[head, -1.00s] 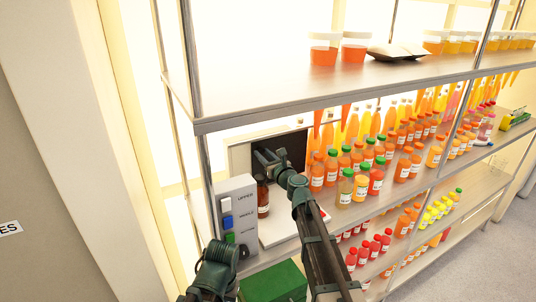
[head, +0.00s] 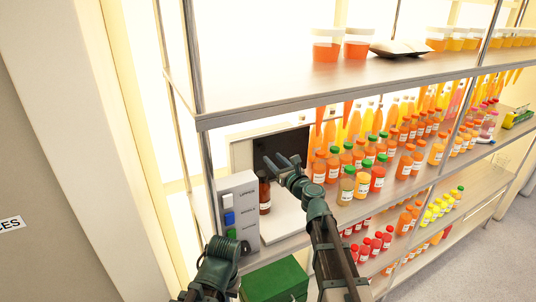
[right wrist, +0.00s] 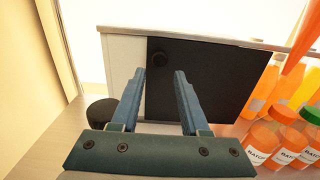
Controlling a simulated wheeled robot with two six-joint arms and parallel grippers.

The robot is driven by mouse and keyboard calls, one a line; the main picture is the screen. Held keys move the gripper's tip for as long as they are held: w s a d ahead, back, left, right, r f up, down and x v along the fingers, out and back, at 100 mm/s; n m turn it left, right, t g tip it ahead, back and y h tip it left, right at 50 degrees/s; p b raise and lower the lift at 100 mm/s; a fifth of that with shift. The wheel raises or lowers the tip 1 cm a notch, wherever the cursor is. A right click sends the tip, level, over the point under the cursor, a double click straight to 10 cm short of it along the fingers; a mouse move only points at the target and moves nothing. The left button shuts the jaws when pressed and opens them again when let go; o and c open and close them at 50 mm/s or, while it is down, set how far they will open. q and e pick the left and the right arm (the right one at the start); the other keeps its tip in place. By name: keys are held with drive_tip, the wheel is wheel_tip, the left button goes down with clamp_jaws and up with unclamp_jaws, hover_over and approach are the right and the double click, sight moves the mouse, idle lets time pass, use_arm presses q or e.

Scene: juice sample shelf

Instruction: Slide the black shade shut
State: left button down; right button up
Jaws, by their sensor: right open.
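The black shade (head: 293,146) is a dark flat panel at the right part of a white-framed unit on the middle shelf. In the right wrist view the shade (right wrist: 215,85) covers the right part of the unit's front, and a pale panel (right wrist: 120,55) shows to its left. My right gripper (head: 276,162) is open and empty in front of the unit. My left gripper's jaws are not visible.
A brown bottle (head: 264,194) with a black cap (right wrist: 100,112) stands left of my right gripper. A grey button box (head: 238,205) is at the left post. Juice bottles (head: 362,182) crowd the right side. The upper shelf (head: 300,92) hangs above; a green box (head: 275,282) is below.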

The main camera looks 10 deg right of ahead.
drive_tip(key=v, duration=0.7)
